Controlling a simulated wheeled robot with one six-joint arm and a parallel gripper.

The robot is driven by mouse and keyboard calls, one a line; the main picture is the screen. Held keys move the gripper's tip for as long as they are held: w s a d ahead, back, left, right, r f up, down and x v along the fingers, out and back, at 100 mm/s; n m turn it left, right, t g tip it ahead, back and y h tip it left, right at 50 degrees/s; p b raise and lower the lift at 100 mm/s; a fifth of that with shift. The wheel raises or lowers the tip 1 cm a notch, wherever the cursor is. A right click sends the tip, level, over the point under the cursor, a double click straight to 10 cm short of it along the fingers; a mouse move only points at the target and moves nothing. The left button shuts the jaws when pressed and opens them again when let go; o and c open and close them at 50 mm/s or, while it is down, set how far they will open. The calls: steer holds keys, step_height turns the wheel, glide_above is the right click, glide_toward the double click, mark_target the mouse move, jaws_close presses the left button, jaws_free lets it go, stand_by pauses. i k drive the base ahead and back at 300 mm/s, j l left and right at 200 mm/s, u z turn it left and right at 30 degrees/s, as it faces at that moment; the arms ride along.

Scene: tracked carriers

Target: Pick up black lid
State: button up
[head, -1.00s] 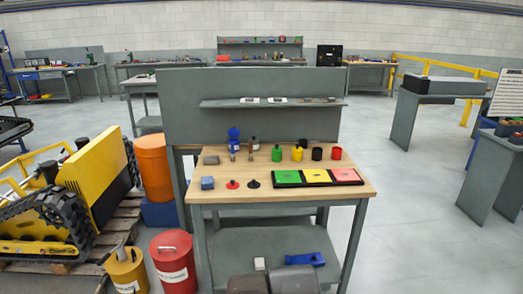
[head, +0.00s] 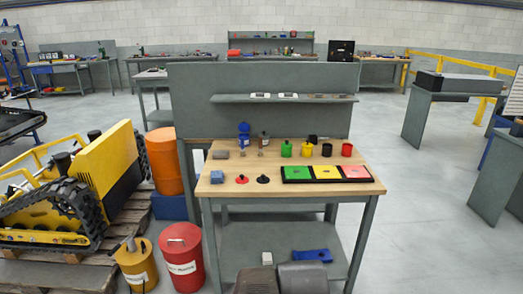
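The black lid (head: 263,180) is a small dark disc with a knob on top. It lies on the wooden tabletop of the workbench (head: 225,190), near the front edge. A similar red lid (head: 242,180) lies just to its left, apart from it. To its right is a dark tray (head: 373,181) with green, yellow and red squares. My gripper is not in view. Dark grey rounded shapes at the bottom edge, in front of the bench, look like parts of my own body.
Green (head: 286,149), yellow (head: 307,150), black (head: 327,150) and red (head: 347,150) cups stand behind the tray. Blue (head: 244,135) and brownish (head: 264,140) bottles stand left of them. A blue block (head: 217,177) lies front left. A red bucket (head: 182,258) stands left of the bench.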

mark_target(263, 179)
steer(key=i+l+u, duration=0.85)
steer(key=l, duration=0.2)
steer(key=i+l+u, duration=0.25)
steer(key=l+u, duration=0.2)
steer(key=l, duration=0.2)
steer(key=i+l+u, duration=0.2)
steer(key=l, duration=0.2)
steer(key=l+u, duration=0.25)
steer(key=l, duration=0.15)
